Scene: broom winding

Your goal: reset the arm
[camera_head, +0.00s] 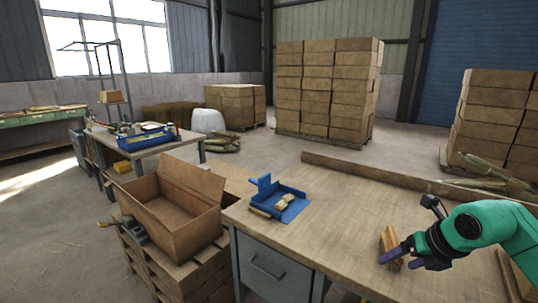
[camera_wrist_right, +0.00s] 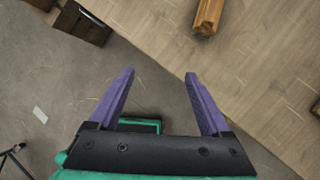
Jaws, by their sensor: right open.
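My right gripper (camera_head: 402,260), with purple fingers on a green arm, is over the front right part of the wooden table (camera_head: 345,215). In the right wrist view its fingers (camera_wrist_right: 160,73) are spread apart with nothing between them. A small wooden piece (camera_head: 390,240) lies on the table just beyond the gripper; in the wrist view this wooden piece (camera_wrist_right: 208,15) is ahead of the fingers, apart from them. My left gripper and arm are not in view.
A blue tray (camera_head: 291,204) with a small tan bundle (camera_head: 285,201) sits on the table's left. An open cardboard box (camera_head: 172,210) stands on pallets left of the table. A long wooden strip (camera_head: 400,182) runs along the far edge. The table's middle is clear.

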